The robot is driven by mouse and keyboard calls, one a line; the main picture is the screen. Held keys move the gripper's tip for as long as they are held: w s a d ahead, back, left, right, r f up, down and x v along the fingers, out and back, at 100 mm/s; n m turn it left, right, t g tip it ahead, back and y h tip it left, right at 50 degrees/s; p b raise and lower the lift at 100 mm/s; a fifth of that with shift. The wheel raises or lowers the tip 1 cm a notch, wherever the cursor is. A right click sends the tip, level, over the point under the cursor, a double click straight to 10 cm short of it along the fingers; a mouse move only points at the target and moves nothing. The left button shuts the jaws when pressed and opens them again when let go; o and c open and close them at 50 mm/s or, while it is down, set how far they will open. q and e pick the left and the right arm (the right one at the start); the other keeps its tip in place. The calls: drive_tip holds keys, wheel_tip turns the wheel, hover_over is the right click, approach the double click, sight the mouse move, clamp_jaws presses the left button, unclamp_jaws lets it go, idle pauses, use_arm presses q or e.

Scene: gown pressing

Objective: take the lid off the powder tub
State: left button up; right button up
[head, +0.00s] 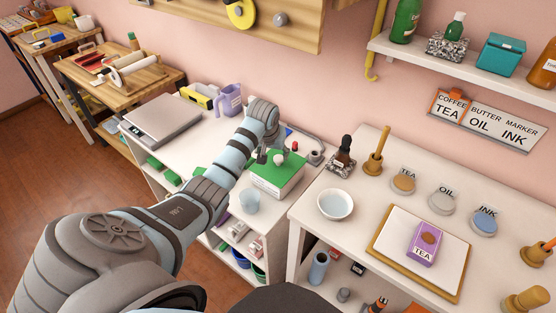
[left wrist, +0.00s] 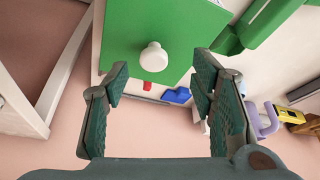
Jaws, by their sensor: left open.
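The powder tub (head: 278,187) is a white box on the white counter. Its flat green lid (head: 270,174) is on it, with a round white knob (head: 279,160) in the middle. In the left wrist view the green lid (left wrist: 180,25) and its knob (left wrist: 153,57) show large, the knob just beyond the fingertips and roughly centred between them. My left gripper (left wrist: 160,78) is open and empty. In the head view my left gripper (head: 268,152) is at the tub's lid, beside the knob; its fingers are small and partly hidden there. My right gripper is in neither view.
A translucent cup (head: 250,201) stands in front of the tub. A purple jug (head: 228,100) and a scale (head: 162,121) are to its left. A dark dropper bottle (head: 342,157) and a white bowl (head: 335,204) stand on the right table. The pink wall is close behind.

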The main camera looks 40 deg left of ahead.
sight(278, 158)
use_arm(q)
drive_tip(key=x, duration=0.1)
drive_tip(key=b+x, duration=0.1)
drive_tip(key=x, duration=0.1)
drive_tip(key=b+x, duration=0.1)
drive_tip(key=x, duration=0.1)
drive_tip(key=shift+w+d, duration=0.3)
drive_tip(key=shift+w, duration=0.15)
drive_tip(key=shift+f, duration=0.3)
drive_tip(key=shift+a+r, duration=0.1)
drive_tip(key=shift+r, duration=0.05)
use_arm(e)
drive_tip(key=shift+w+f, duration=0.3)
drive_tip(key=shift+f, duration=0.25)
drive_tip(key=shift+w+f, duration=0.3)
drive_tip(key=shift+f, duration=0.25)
use_arm(q)
clamp_jaws()
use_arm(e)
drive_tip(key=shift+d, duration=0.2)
